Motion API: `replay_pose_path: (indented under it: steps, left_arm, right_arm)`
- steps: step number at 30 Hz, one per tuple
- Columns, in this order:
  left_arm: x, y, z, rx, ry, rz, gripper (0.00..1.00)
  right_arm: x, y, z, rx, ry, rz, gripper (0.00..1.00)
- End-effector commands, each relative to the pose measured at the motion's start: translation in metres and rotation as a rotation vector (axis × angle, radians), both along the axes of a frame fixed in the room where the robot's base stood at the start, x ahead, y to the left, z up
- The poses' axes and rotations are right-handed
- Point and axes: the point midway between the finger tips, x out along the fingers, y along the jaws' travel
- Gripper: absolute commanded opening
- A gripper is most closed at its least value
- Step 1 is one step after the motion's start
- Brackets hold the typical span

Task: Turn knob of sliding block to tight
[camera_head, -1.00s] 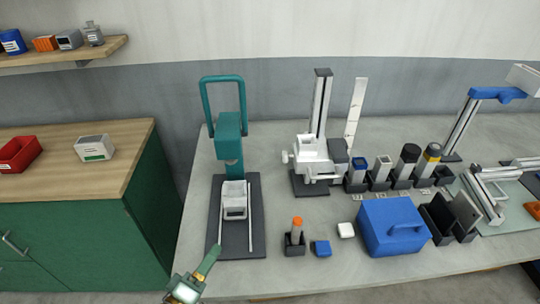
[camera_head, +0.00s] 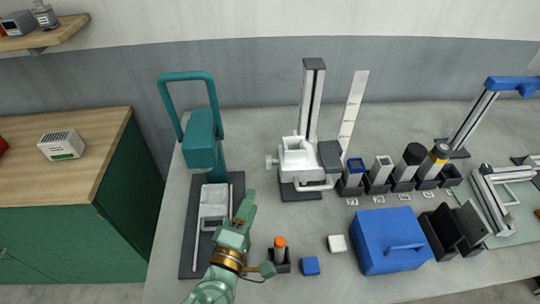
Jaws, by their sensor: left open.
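A white sliding block (camera_head: 298,158) sits low on a grey upright post (camera_head: 313,95) at the middle of the bench. A small pale knob (camera_head: 271,161) sticks out on its left side; its turned position is too small to tell. My left gripper (camera_head: 246,205) is open and empty, in front of and below the knob and apart from it. It is over the right edge of the dark base of the teal press and hides part of that base. My right gripper is not in view.
The teal press (camera_head: 201,130) stands on the left, with a white tray (camera_head: 213,222) on its base. An orange-topped holder (camera_head: 280,256), a blue cube (camera_head: 310,266), a white cube (camera_head: 337,243) and a blue case (camera_head: 388,240) stand in front. Several dark holders line the right.

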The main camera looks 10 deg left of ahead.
Motion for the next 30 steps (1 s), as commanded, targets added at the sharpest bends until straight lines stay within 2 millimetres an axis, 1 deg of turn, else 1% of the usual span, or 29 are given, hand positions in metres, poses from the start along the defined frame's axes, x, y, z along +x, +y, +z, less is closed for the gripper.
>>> replay_pose_path:
  steps: [1, 3, 5, 9, 12, 15, 18, 21, 29, 30]
  left_arm:
    - [0.012, -0.002, 0.003, -0.001, -0.004, 0.002, 0.53]
    - [0.030, -0.006, 0.005, -0.002, -0.005, 0.002, 0.53]
    - [0.046, -0.009, 0.006, 0.000, -0.004, 0.002, 0.53]
    - [0.081, -0.016, 0.008, -0.001, -0.003, 0.001, 0.53]
    - [0.101, -0.020, 0.009, 0.000, -0.002, 0.001, 0.53]
    - [0.117, -0.023, 0.010, 0.001, -0.001, 0.000, 0.53]
    - [0.128, -0.025, 0.011, 0.000, -0.001, 0.001, 0.53]
    - [0.133, -0.026, 0.012, 0.001, -0.001, 0.001, 0.53]
    - [0.134, -0.026, 0.012, 0.001, 0.000, 0.000, 0.53]
    - [0.134, -0.026, 0.012, 0.001, 0.000, 0.000, 0.48]
  right_arm:
    - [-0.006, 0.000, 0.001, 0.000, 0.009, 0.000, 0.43]
    - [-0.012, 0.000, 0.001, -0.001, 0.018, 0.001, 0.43]
    - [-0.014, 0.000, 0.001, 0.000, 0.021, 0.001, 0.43]
    - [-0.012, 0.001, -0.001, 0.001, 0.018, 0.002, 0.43]
    - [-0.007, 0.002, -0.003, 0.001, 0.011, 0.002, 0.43]
    - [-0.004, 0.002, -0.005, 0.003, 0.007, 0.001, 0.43]
    - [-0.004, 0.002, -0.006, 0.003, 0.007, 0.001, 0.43]
    - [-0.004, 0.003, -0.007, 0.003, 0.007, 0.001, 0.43]
    - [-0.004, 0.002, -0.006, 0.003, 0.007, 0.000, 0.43]
    - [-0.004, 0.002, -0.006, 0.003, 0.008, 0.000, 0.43]
